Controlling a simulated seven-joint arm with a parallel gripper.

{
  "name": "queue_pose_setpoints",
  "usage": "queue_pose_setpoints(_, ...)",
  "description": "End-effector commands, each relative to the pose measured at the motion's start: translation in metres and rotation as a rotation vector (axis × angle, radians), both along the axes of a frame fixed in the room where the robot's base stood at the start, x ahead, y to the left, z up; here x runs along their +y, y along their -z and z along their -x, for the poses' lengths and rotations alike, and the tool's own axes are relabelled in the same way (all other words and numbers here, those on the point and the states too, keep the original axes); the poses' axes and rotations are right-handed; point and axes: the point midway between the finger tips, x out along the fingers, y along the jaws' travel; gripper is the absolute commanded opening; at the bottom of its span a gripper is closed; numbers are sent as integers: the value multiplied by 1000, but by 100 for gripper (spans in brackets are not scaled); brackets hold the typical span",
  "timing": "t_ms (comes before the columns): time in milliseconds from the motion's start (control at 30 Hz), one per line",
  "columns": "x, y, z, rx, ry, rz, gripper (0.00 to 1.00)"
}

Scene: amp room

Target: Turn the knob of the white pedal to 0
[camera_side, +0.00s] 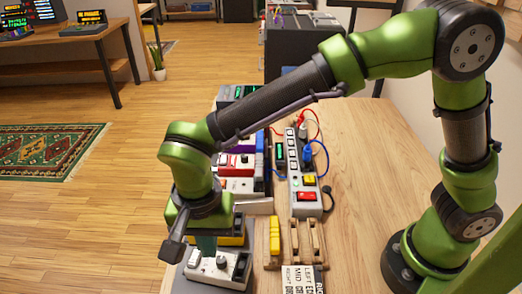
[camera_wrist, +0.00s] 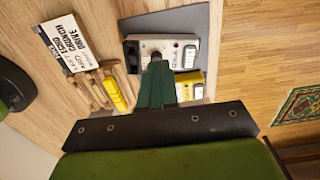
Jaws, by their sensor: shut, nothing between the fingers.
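The white pedal (camera_side: 237,268) sits at the near end of a board in the side view, with a grey knob (camera_side: 221,262) on top and a white switch block (camera_side: 193,259) beside it. In the wrist view the white pedal (camera_wrist: 140,47) lies just beyond my fingertips. My gripper (camera_side: 206,250) points down over the pedal with its teal fingers together and empty. In the wrist view my gripper (camera_wrist: 156,62) covers part of the pedal's middle and hides most of the knob. I cannot tell whether the fingertips touch it or what the knob's setting is.
A yellow pedal (camera_side: 238,239) stands right behind the white one. Several other pedals stand farther back. To the right are a yellow block (camera_side: 274,242) on wooden pieces, label cards (camera_side: 300,281) and a power strip (camera_side: 304,196) with cables. The tabletop (camera_side: 355,180) right of these is clear.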

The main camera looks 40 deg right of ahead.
Motion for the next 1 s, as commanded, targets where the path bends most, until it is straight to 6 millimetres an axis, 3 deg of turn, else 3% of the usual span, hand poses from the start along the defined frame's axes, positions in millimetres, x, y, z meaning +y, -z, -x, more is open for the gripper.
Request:
queue_pose_setpoints(600, 0, 62, 0, 2, -1, 2, 0)
queue_pose_setpoints(1000, -1, 73, 2, 6, -5, 6, 0)
